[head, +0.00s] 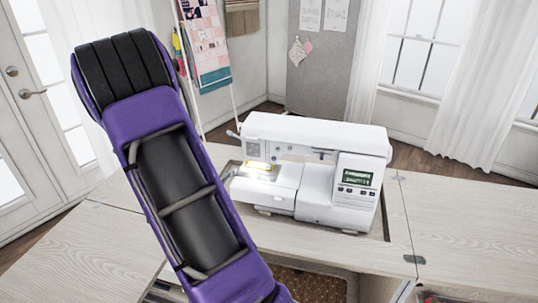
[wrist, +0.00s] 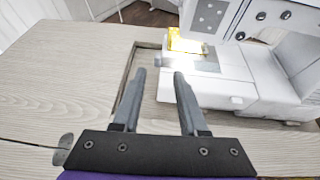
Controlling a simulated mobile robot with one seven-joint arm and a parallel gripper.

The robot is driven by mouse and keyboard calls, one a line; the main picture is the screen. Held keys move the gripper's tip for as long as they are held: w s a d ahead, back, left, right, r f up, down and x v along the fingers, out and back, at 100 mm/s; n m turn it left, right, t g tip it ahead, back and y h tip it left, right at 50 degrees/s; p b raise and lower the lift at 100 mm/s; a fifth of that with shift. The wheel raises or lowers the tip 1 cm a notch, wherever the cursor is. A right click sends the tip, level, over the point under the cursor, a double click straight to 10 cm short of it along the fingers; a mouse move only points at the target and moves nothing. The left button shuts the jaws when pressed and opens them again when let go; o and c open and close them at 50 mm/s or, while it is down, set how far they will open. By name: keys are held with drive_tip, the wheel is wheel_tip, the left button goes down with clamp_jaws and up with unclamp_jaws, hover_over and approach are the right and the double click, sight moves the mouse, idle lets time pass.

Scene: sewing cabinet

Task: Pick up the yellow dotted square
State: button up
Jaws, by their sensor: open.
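A small yellow piece (wrist: 186,43) lies at the lit needle area of the white sewing machine (wrist: 262,75); its dots are too small to make out. My gripper (wrist: 160,77) is open and empty in the wrist view. Its two fingers point toward the machine, with the yellow piece beyond and slightly right of the fingertips. In the head view my purple arm fills the left side and the gripper is not seen.
The machine sits in a recess of the pale wood cabinet top (head: 460,220). The recess edge runs near my fingers in the wrist view. The wood surface (wrist: 60,80) to their left is clear. A brown dotted surface (head: 305,285) lies below the front.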

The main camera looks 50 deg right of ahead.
drive_tip(key=s+d+f, duration=0.1)
drive_tip(key=d, duration=0.2)
approach(245, 168)
drive_tip(key=d, duration=0.1)
drive_tip(key=w, duration=0.1)
drive_tip(key=d, duration=0.1)
drive_tip(key=shift+w+d+r+g, duration=0.3)
drive_tip(key=shift+d+g, duration=0.1)
drive_tip(key=shift+r+p+x, duration=0.15)
drive_tip(key=shift+r+x, duration=0.05)
drive_tip(key=shift+x, duration=1.35)
drive_tip(key=shift+r+p+x, duration=0.15)
drive_tip(key=shift+x, duration=1.4)
drive_tip(key=shift+w+d, duration=0.1)
drive_tip(key=shift+w, duration=0.1)
clamp_jaws()
drive_tip(key=shift+h, duration=0.3)
